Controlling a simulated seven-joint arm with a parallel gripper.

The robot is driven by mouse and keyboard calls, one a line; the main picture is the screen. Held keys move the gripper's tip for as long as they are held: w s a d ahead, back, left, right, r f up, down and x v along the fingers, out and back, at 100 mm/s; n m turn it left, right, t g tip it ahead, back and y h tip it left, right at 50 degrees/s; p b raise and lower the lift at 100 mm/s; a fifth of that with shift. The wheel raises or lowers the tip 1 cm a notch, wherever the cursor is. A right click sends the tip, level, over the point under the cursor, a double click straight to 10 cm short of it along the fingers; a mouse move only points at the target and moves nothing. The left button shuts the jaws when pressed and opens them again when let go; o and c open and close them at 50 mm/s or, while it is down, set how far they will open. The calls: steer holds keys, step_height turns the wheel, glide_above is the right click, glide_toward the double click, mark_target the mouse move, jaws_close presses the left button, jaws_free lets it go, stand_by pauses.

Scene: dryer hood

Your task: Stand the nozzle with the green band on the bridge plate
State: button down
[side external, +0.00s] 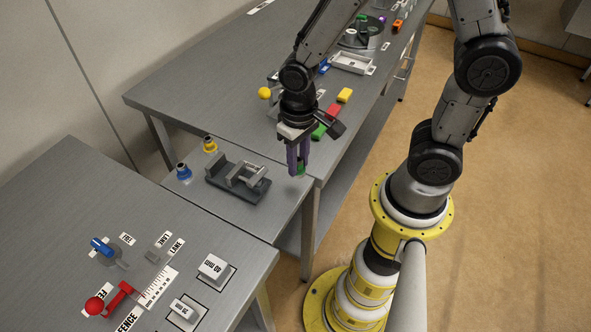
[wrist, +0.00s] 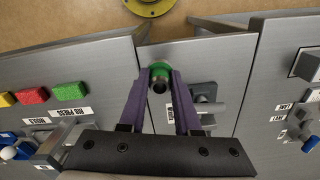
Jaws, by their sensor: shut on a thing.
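My gripper (side external: 298,168) has purple fingers and is shut on the nozzle with the green band (side external: 301,170). In the wrist view the nozzle (wrist: 160,84) shows as a dark tube with a green ring, between the fingertips (wrist: 162,79). Fingers partly hide it in the side view. The bridge plate (side external: 232,212) appears to be the grey metal surface between the two benches; it also shows in the wrist view (wrist: 218,62). The nozzle is over or near its right edge in the side view. I cannot tell the gap below it.
A grey fixture (side external: 238,180) stands on the plate, left of my gripper. A blue nozzle (side external: 184,172) and a yellow nozzle (side external: 210,145) stand behind it. Red (side external: 333,112) and yellow (side external: 344,95) blocks lie on the far bench. The plate's front left is clear.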

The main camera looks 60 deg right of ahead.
steer(key=shift+w+f, duration=0.2)
steer(key=shift+f, duration=0.1)
steer(key=shift+w+f, duration=0.1)
steer(key=shift+f, duration=1.5)
steer(key=shift+f, duration=0.15)
steer(key=c, duration=0.6)
jaws_free()
